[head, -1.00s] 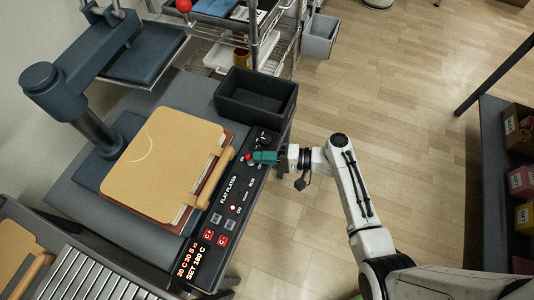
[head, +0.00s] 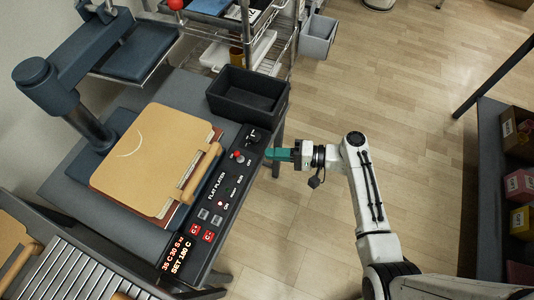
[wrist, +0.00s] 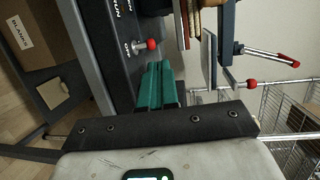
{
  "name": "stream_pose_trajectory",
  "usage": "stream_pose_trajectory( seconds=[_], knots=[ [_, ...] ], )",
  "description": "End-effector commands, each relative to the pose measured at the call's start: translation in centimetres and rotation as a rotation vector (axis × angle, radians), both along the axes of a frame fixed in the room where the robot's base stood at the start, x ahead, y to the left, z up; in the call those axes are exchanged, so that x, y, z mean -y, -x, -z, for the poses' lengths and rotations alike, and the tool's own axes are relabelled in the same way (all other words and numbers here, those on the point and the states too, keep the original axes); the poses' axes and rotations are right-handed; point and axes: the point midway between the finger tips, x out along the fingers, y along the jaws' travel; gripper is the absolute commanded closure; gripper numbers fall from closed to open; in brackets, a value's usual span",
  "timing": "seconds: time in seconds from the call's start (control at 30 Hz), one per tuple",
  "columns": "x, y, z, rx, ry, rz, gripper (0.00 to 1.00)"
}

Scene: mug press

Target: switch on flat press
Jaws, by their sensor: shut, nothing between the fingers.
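The flat press (head: 150,165) stands at left, its tan platen cover lying flat with a rolled wooden-looking handle along its edge. Its black control panel (head: 212,205) carries the label FLAT PLATEN, a small red-tipped toggle switch (head: 238,155) and lit red digits at the near end. In the wrist view the red-tipped switch (wrist: 151,44) stands out from the panel just beyond the fingers. My gripper (head: 268,154) has green fingers, shut and empty. It is just right of the panel's edge, apart from the switch. The fingers also show in the wrist view (wrist: 157,85).
A black open bin (head: 248,95) sits behind the panel. A wire rack (head: 285,40) with a grey bin (head: 318,35) stands beyond. A roller conveyor (head: 75,275) is at the lower left. Shelves with boxes (head: 520,185) are at the right. The wooden floor between is clear.

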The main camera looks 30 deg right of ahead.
Motion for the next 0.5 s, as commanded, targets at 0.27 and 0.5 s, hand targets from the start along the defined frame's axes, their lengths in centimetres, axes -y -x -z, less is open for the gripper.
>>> stream_pose_trajectory(
  seconds=[0.27,0.5],
  knots=[
    [3.3,2.6,-1.2,0.000,0.001,0.003,1.00],
    [4.9,3.8,-1.9,0.000,0.000,0.001,1.00]
  ],
)
